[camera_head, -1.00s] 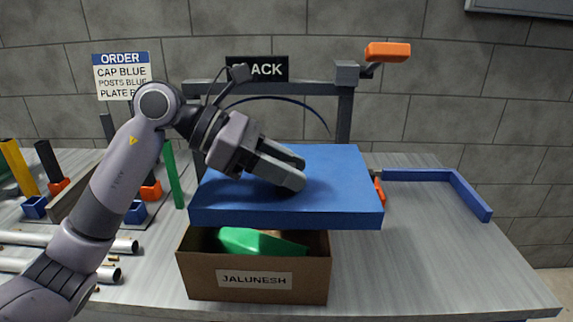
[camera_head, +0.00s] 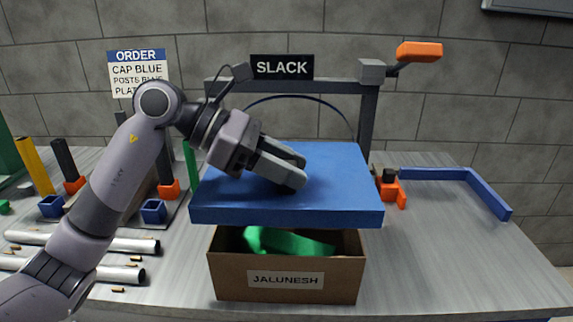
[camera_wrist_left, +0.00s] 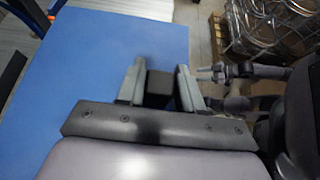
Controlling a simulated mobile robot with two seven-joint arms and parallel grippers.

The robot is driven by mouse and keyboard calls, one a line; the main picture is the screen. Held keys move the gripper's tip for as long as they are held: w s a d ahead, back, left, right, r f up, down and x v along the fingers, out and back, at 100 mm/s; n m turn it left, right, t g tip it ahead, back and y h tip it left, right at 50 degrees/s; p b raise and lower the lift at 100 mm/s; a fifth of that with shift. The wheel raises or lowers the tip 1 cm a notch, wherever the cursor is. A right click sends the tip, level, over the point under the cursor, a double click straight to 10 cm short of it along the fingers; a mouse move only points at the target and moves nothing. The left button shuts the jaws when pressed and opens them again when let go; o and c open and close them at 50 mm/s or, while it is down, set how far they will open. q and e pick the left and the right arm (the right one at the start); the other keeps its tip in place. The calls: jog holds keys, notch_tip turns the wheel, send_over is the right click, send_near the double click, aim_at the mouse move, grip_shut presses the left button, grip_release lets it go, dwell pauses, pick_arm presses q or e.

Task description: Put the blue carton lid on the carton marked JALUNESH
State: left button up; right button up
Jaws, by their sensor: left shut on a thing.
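The blue carton lid (camera_head: 335,180) is a flat slab held level above the brown carton marked JALUNESH (camera_head: 230,275). My left gripper (camera_head: 298,175) is shut on a dark block on the lid's top, which shows between the fingers in the left wrist view (camera_wrist_left: 160,88). The lid overhangs the carton by a similar amount left and right. Below its front edge a gap shows the open carton with a green thing (camera_head: 290,243) inside. The carton's back is hidden. What seems to be my right gripper (camera_wrist_left: 212,73) shows small in the left wrist view; its jaws are unclear.
A dark frame with a SLACK sign (camera_head: 282,67) and an orange-tipped arm (camera_head: 419,51) stands behind the lid. A blue angled rail (camera_head: 455,176) and an orange part (camera_head: 391,190) lie right. The bench's right front is clear.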

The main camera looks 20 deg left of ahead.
aim_at(272, 192)
pick_arm(q)
jog(key=shift+f+b, duration=0.95)
jog(key=shift+f, duration=0.15)
notch_tip(272, 192, down, 3)
jog(key=b, duration=0.2)
jog(key=shift+b, duration=0.3)
jog(key=shift+f, duration=0.35)
pick_arm(e)
jog(key=f, duration=0.2)
jog(key=a+f, duration=0.1)
jog(key=shift+w, duration=0.35)
pick_arm(q)
jog(key=shift+b, duration=0.5)
pick_arm(e)
jog(key=shift+s+f, duration=0.1)
jog(key=shift+f, duration=0.3)
pick_arm(q)
jog(key=shift+f+b, duration=1.75)
jog(key=shift+f, duration=0.25)
pick_arm(e)
jog(key=shift+f, duration=1.65)
pick_arm(q)
jog(key=o, duration=1.1)
jog(key=shift+o, duration=0.2)
jog(key=shift+v, duration=3.65)
